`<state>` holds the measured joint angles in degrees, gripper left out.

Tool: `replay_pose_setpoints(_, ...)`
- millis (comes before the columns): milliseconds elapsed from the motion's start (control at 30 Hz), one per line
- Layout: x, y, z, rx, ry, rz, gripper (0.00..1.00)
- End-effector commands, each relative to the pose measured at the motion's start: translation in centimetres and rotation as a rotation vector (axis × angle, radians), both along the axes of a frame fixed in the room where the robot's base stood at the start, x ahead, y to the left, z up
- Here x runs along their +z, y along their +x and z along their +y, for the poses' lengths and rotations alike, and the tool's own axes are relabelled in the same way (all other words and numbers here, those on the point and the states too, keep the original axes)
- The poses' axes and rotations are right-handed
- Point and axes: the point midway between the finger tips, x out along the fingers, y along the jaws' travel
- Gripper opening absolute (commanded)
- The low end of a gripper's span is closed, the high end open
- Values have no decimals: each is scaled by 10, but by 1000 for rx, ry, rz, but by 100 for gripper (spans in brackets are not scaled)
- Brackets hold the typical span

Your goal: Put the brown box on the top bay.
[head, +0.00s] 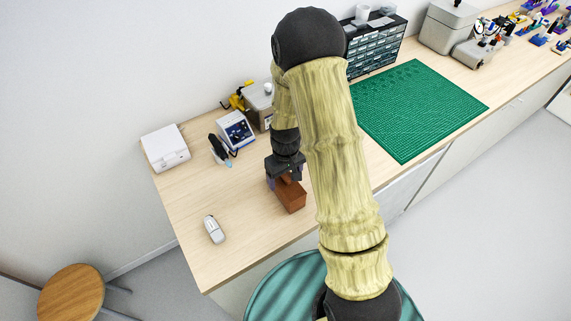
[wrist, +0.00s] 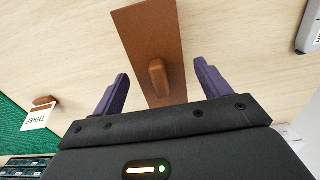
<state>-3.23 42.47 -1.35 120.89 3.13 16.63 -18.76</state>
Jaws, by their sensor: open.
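The brown box (head: 292,198) sits on the wooden bench near its front edge, below my gripper (head: 285,178) in the head view. In the wrist view the brown box (wrist: 145,32) is a long block with a raised knob on top. My gripper (wrist: 162,68) is open, its two purple fingers on either side of the box with the knob between them. I cannot tell whether the fingers touch it. I cannot make out a top bay in either view.
A white card reading THREE (wrist: 38,117) stands by the green mat (head: 420,105). A white handheld device (head: 213,229) lies left of the box. A blue-fronted unit (head: 236,131), white case (head: 165,148) and drawer cabinet (head: 377,45) stand behind. Bench around the box is clear.

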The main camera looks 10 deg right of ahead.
Motion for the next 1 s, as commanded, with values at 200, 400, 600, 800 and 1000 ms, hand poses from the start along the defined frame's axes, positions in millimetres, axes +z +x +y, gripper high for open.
replay_pose_setpoints(200, 32, 1, 0, 0, 1, -5, 76)
replay_pose_setpoints(400, 59, 1, 0, 0, 0, -3, 76)
replay_pose_setpoints(600, 71, 0, 0, 0, 0, 1, 76)
replay_pose_setpoints(800, 71, 0, 0, 0, -1, 2, 76)
replay_pose_setpoints(1000, 71, 0, 0, 0, 0, 1, 76)
